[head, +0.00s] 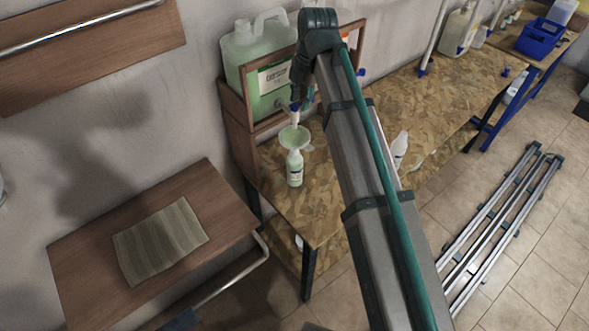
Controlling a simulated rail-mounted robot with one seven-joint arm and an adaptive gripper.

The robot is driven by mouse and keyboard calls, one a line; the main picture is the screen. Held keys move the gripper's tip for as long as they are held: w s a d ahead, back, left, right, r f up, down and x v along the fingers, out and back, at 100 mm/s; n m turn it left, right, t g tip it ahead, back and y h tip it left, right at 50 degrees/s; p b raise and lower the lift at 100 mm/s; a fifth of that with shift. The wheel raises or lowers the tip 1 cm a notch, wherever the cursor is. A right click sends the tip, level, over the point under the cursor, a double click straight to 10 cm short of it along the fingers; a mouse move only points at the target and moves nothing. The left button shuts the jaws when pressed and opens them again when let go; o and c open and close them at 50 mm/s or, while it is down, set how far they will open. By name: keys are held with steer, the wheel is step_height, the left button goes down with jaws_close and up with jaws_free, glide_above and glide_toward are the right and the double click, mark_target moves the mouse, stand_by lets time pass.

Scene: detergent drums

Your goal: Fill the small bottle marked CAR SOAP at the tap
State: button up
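A small pale green bottle (294,172) stands upright on the chipboard bench below the tap. Its label is too small to read. A pale green funnel (289,136) sits in or over its neck, with its mouth under the white spout of the tap (294,117). The tap is at the front of a large drum (248,52) of green liquid in a wooden frame. My gripper (297,92) is dark and points down right at the tap's top. Its fingers are too small and overlapped to tell open from shut. Whether liquid is flowing cannot be made out.
Another white bottle (399,146) stands on the bench (428,100), right of my arm. A wooden side table (80,262) with a folded cloth (160,240) is at left. A blue caddy (540,38) is far right. Metal rails (500,225) lie on the floor.

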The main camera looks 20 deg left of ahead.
steer(key=shift+w+a+r, duration=0.1)
steer(key=shift+w, duration=0.05)
stand_by(0.4)
steer(key=o, duration=0.4)
steer(key=shift+r, duration=0.15)
steer(key=shift+d+r+p, duration=0.15)
steer(key=shift+r+p, duration=0.6)
steer(key=shift+r, duration=0.25)
steer(key=shift+d+r+p, duration=0.15)
steer(key=shift+r+p, duration=0.6)
steer(key=shift+r, duration=0.35)
